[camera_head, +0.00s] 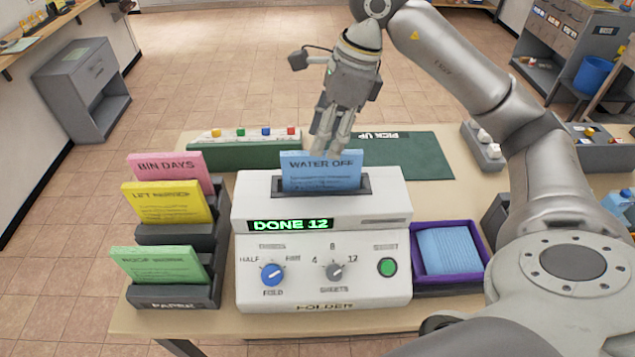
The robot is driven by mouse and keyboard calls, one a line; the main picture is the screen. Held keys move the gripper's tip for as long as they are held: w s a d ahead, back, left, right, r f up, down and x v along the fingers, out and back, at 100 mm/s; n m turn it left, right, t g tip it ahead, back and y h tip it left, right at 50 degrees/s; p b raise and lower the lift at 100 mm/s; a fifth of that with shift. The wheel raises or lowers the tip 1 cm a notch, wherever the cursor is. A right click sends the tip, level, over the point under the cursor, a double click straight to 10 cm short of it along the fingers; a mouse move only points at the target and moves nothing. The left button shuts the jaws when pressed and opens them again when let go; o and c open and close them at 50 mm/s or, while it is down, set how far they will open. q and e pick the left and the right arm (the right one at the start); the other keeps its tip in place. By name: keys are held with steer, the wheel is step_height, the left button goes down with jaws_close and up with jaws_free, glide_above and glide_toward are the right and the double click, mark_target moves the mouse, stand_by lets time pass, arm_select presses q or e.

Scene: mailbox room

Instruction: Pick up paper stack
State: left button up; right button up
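A blue paper stack (321,172) marked "WATER OFF" stands upright in the top slot of the white folder machine (250,211). More blue paper (447,250) lies in a purple tray (418,276) to the right of the machine. My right gripper (331,148) points down at the top edge of the upright blue paper. Its fingers are close together, and I cannot tell whether they touch or grip the paper. My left gripper is not in view.
Pink (170,168), yellow (166,203) and green (160,266) papers stand in the dark rack on the left. The machine display (291,225) reads "DONE 12". Behind are a green box with coloured buttons (245,155) and a green "PICK UP" mat (415,160), mostly bare.

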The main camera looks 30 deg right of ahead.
mark_target(317, 170)
steer(key=x, duration=0.3)
steer(key=shift+s, duration=0.35)
steer(key=shift+w+a+f+p, duration=0.1)
steer(key=shift+w+f+p, duration=0.15)
steer(key=shift+f+p, duration=0.2)
steer(key=p+x, duration=0.1)
steer(key=x, duration=0.3)
steer(key=shift+f+p, duration=0.3)
steer(key=shift+f, duration=0.1)
steer(key=shift+f+b, duration=0.2)
steer(key=shift+b, duration=0.25)
steer(key=shift+c, duration=0.3)
jaws_close()
